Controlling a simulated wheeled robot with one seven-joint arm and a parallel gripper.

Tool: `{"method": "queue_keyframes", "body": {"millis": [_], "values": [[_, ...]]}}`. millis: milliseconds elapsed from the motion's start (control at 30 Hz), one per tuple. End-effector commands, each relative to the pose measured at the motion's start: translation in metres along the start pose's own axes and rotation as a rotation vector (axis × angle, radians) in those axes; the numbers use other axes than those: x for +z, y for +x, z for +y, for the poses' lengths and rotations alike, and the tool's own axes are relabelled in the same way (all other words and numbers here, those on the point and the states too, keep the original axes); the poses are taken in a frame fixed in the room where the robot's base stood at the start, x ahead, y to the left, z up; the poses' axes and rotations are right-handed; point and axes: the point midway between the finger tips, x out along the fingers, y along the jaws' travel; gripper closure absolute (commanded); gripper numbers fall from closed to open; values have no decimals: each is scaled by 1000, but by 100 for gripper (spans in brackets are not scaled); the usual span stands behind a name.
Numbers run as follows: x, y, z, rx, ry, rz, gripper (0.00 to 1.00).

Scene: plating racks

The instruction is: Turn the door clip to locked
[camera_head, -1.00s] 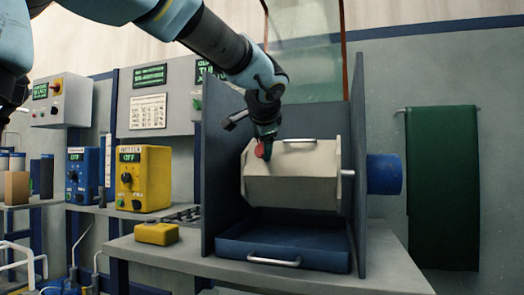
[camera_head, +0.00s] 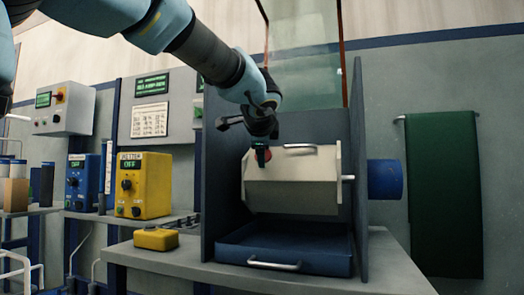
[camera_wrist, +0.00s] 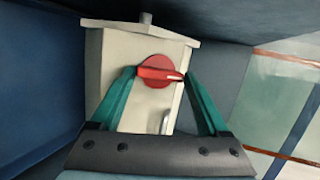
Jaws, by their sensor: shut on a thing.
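The door clip is a round red knob with a raised bar and a white mark at one end of the bar. In the wrist view the bar lies nearly level between the fingertips. In the head view my gripper (camera_head: 262,152) comes down from above and partly hides the clip. I see no locked mark.
The barrel sits between dark side panels (camera_head: 224,185), above a blue tray (camera_head: 250,250) with a metal handle. A glass pane (camera_head: 305,50) stands behind. A yellow box (camera_head: 156,238) lies on the bench at left. A green cloth (camera_head: 443,190) hangs at right.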

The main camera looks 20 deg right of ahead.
Motion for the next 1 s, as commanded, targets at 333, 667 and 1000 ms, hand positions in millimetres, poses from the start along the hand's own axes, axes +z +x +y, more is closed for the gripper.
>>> {"method": "queue_keyframes", "body": {"millis": [333, 667, 1000], "values": [[-1, 0, 1, 1, 2, 1, 10], [0, -9, -1, -2, 0, 1, 10], [0, -72, -2, -3, 1, 2, 10]]}}
